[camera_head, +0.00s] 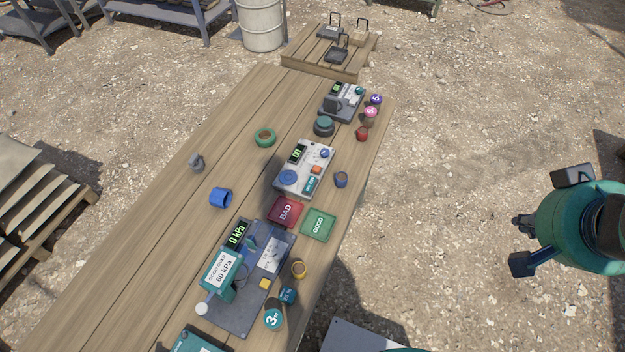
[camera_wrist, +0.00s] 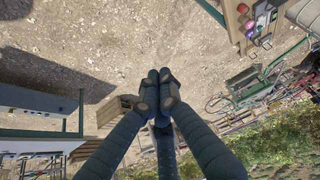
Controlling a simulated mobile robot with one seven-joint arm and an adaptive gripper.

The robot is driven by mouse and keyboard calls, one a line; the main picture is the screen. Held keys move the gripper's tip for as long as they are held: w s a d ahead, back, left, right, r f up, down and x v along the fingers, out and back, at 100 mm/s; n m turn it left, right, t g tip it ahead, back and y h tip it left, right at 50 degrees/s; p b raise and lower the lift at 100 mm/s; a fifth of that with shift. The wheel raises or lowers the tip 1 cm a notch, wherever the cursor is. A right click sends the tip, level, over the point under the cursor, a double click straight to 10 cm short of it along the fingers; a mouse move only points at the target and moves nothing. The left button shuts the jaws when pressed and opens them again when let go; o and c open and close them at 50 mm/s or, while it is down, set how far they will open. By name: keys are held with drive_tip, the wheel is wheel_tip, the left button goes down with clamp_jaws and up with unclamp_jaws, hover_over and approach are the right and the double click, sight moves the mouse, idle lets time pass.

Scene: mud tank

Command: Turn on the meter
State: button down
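No device is plainly marked as the meter. A white instrument panel (camera_head: 305,168) lies mid-table, with a lit green display, a blue round part and small orange and teal parts. A gauge rig (camera_head: 268,255) nearer the front shows "0 kPa" on its display, and a sign on it reads "60 kPa". A farther grey device (camera_head: 342,102) also has a small lit display. My gripper (camera_head: 523,243) is off the table at the right, touching nothing. In the wrist view its fingertips (camera_wrist: 159,92) appear close together, but their spread is unclear.
A red BAD tile (camera_head: 285,211) and a green GOOD tile (camera_head: 318,224) lie between the panel and rig. Rings and small jars are scattered around. The wooden table (camera_head: 130,260) is mostly clear on its left. A pallet (camera_head: 325,62) with weights stands behind.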

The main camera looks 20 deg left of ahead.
drive_tip(key=w+a+f+n+t, duration=0.1)
drive_tip(key=w+a+f+n, duration=0.15)
drive_tip(key=w, duration=0.45)
drive_tip(key=w+a+f+n+t, duration=0.1)
drive_tip(key=w+a+f+n, duration=0.15)
drive_tip(key=w, duration=0.45)
drive_tip(key=w+a+f+n+t+y, duration=0.1)
drive_tip(key=w+a+f+n+y, duration=0.1)
drive_tip(key=w+a+f+n, duration=0.55)
drive_tip(key=s+a+f+n+g+y, duration=0.1)
drive_tip(key=s+a+f+n+y, duration=0.1)
drive_tip(key=a+f, duration=0.3)
drive_tip(key=s+a+f+n+g+y+b, duration=0.1)
drive_tip(key=s+a+f+n+g+y, duration=0.1)
drive_tip(key=a, duration=1)
drive_tip(key=s+a+f+n+g+y, duration=0.1)
drive_tip(key=s+a+f+n+y, duration=0.2)
drive_tip(key=s+a+f, duration=0.2)
drive_tip(key=a+f, duration=0.2)
drive_tip(key=a, duration=0.1)
drive_tip(key=shift+s+a+f+g+y, duration=0.3)
drive_tip(key=shift+s+g+y, duration=0.05)
drive_tip(key=shift+g+y, duration=0.05)
